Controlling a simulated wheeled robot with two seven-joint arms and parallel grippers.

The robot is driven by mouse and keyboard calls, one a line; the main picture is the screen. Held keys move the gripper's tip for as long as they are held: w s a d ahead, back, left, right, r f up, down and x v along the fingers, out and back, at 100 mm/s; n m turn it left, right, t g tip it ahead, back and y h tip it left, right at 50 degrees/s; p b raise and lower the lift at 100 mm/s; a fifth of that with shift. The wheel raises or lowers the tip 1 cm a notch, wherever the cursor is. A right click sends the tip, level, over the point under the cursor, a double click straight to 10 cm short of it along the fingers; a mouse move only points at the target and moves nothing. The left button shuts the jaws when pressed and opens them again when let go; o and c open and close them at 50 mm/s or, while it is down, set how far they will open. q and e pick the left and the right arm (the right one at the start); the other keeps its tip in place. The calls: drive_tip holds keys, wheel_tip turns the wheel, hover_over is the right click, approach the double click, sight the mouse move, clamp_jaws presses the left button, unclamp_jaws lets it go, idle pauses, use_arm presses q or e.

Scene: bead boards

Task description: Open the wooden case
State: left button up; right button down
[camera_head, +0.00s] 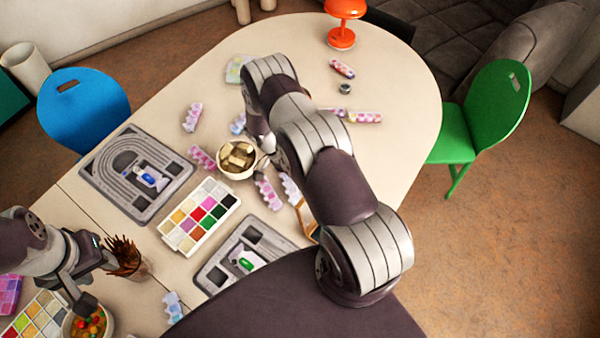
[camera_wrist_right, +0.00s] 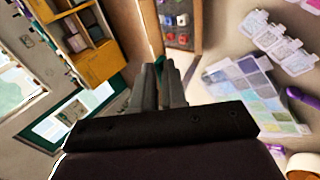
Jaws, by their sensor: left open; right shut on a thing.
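The wooden case shows in the right wrist view, with its tan lid panel (camera_wrist_right: 131,28) standing up at the left of a dark inside that holds small coloured pieces (camera_wrist_right: 180,22). My right gripper (camera_wrist_right: 161,72) is shut on the case's lid near its edge; the exact contact is hard to see. In the head view only a thin orange-brown edge of the case (camera_head: 303,217) shows beside my right arm, which hides the rest and the right gripper. My left gripper (camera_head: 98,282) is open and empty above a bowl of coloured beads (camera_head: 88,324).
A bead palette (camera_head: 199,215) and two grey bead boards (camera_head: 110,190) (camera_head: 215,277) lie on the table. A bowl of wooden pieces (camera_head: 237,174) and several pink and purple bead strips (camera_head: 193,117) lie around my right arm. A pencil cup (camera_head: 137,269) stands beside the left gripper.

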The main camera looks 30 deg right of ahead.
drive_tip(key=shift+s+a+f, duration=0.1)
drive_tip(key=shift+s+f, duration=0.1)
drive_tip(key=shift+f, duration=0.05)
drive_tip(key=c, duration=1.1)
unclamp_jaws()
drive_tip(key=shift+s+r, duration=0.15)
drive_tip(key=shift+s, duration=0.15)
use_arm(q)
drive_tip(key=f+b, duration=0.3)
drive_tip(key=shift+s+d+f, duration=0.1)
drive_tip(key=shift+s+d, duration=0.05)
drive_tip(key=shift+s, duration=0.05)
use_arm(e)
drive_tip(key=s+d+r, duration=0.4)
drive_tip(key=s+r, duration=0.6)
drive_tip(key=r, duration=0.1)
drive_tip(key=shift+s+r, duration=0.15)
drive_tip(key=shift+s, duration=0.05)
